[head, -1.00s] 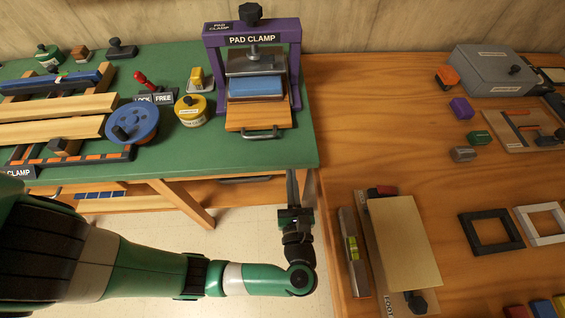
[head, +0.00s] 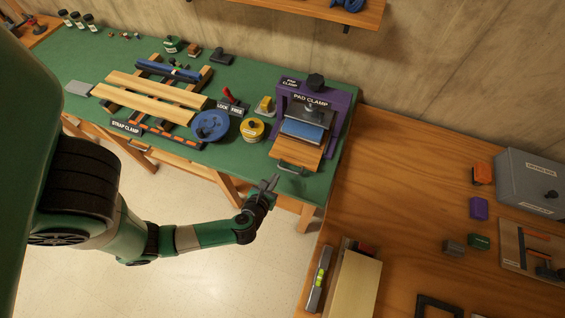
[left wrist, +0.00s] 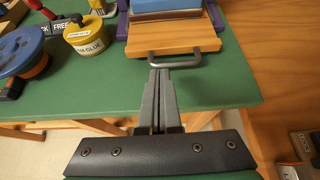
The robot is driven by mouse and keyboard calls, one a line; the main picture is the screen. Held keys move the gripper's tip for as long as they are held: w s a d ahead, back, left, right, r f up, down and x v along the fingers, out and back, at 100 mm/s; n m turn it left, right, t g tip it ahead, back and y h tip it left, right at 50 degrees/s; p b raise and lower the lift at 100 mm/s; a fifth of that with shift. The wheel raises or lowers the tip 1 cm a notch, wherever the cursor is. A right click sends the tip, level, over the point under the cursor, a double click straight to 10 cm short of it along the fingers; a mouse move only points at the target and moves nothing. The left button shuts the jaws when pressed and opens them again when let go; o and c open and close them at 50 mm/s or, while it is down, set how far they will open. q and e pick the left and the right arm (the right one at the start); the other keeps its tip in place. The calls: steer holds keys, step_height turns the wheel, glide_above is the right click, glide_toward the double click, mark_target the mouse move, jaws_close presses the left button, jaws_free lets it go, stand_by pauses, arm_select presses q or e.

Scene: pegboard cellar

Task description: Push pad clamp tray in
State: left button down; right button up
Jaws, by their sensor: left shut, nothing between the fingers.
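The purple pad clamp (head: 343,118) stands at the right end of the green bench. Its wooden tray (head: 296,151) sticks out at the front, with a blue pad (head: 303,131) under the press plate. A metal handle (head: 291,169) is on the tray's front edge. My left gripper (head: 271,182) is shut and empty, just in front of the handle. In the left wrist view the closed fingertips (left wrist: 160,72) point at the handle (left wrist: 174,55) and appear very close to it; I cannot tell whether they touch. The tray (left wrist: 170,36) lies beyond. My right gripper is out of view.
A yellow glue tin (head: 252,130) and a blue reel (head: 210,125) stand left of the clamp on the green bench (head: 245,160). A wooden table (head: 400,200) with a spirit level (head: 319,280) is at the right. Open floor lies below.

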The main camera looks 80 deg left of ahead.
arm_select(q)
steer(key=b, duration=0.2)
glide_toward(291, 147)
steer(key=f, duration=0.2)
steer(key=d+f, duration=0.1)
steer(key=shift+s+f, duration=0.1)
steer(key=shift+s, duration=0.2)
steer(key=shift+a, duration=0.1)
steer(key=w+a, duration=0.1)
steer(key=a, duration=0.1)
steer(key=w+a, duration=0.2)
steer(key=w+a+p, duration=0.1)
steer(key=a, duration=0.1)
steer(key=shift+w+a, duration=0.1)
steer(key=shift+w, duration=0.1)
steer(key=shift+s+f, duration=0.1)
steer(key=shift+f, duration=0.05)
